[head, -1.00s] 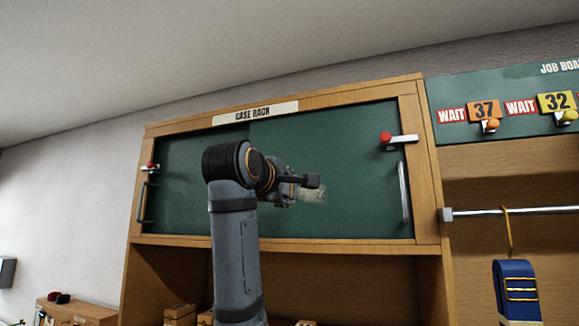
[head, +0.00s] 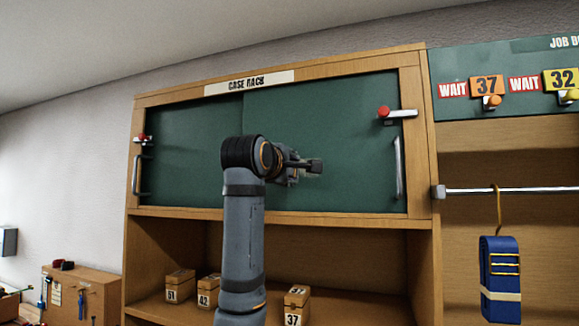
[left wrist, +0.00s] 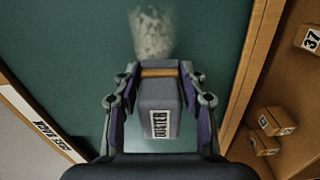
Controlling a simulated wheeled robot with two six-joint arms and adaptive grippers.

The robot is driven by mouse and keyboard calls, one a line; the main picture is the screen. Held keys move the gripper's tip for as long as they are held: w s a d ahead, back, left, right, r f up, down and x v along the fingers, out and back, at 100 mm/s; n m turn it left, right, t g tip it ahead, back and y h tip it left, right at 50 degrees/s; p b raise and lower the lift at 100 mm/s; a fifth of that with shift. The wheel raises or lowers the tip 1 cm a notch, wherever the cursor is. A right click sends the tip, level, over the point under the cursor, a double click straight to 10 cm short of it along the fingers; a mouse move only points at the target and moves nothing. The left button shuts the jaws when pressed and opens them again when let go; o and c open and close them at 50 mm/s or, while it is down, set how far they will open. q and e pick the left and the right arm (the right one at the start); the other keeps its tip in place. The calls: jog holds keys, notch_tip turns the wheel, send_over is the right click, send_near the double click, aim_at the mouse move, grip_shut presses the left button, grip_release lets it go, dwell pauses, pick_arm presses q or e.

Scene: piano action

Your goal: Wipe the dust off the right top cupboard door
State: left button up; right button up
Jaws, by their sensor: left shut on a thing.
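The right top cupboard door (head: 345,115) is a green sliding panel with a handle at its right side. My left gripper (head: 308,167) is in front of its middle. In the left wrist view the left gripper (left wrist: 155,72) is shut on a grey block duster (left wrist: 158,92) with a wooden strip and a label. A pale dust patch (left wrist: 152,34) lies on the green door, just beyond the duster's end in that view. In the head view the patch is hidden behind my gripper. I cannot tell whether the duster touches the door. My right gripper is out of view.
A red-knobbed latch (head: 398,114) and a metal handle (head: 397,167) stick out at the door's right. The wooden frame (head: 424,150) surrounds the doors. Small numbered wooden boxes (head: 297,298) stand on the shelf below. A rail (head: 510,190) with a blue strap hangs at right.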

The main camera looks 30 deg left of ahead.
aim_at(329, 169)
pick_arm(q)
jog(key=shift+x, duration=1)
dwell(0.5)
jog(key=shift+w+d, duration=0.3)
jog(key=shift+d, duration=1)
jog(key=shift+w+d, duration=0.35)
jog(key=shift+d, duration=1)
jog(key=shift+w+d, duration=0.3)
jog(key=shift+d, duration=1)
jog(key=a, duration=0.2)
jog(key=s+a, duration=0.1)
jog(key=a, duration=0.1)
jog(key=shift+a+r, duration=0.1)
jog(key=shift+a, duration=0.05)
